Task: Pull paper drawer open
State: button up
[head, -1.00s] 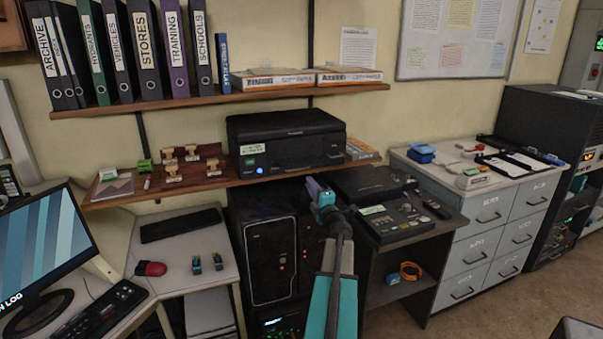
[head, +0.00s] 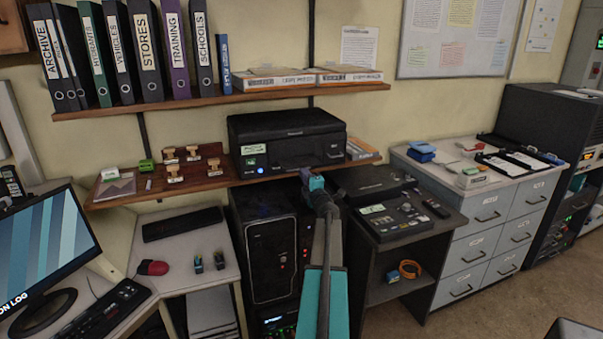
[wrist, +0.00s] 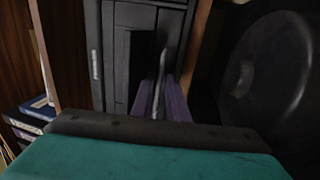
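The black printer (head: 287,140) stands on the lower wooden shelf. The low part of its front, where a paper drawer sits, faces me. My gripper (head: 309,178) is at the front of the printer, by its lower edge and the shelf's edge. In the wrist view the printer's dark front (wrist: 130,45) is close and appears turned on its side. My two purple fingers (wrist: 160,98) stand a small gap apart, with a pale narrow strip between them. Whether they touch it is unclear. The drawer looks shut.
The shelf edge (head: 215,182) runs just under the printer. Stamps (head: 175,172) stand left of it, and boxes (head: 360,148) lie right. A dark computer tower (head: 272,250) stands below, beside a low desk with a recorder (head: 390,215).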

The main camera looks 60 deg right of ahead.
jog(key=shift+w+d, duration=0.15)
jog(key=shift+w, duration=0.05)
grip_shut()
dwell(1.4)
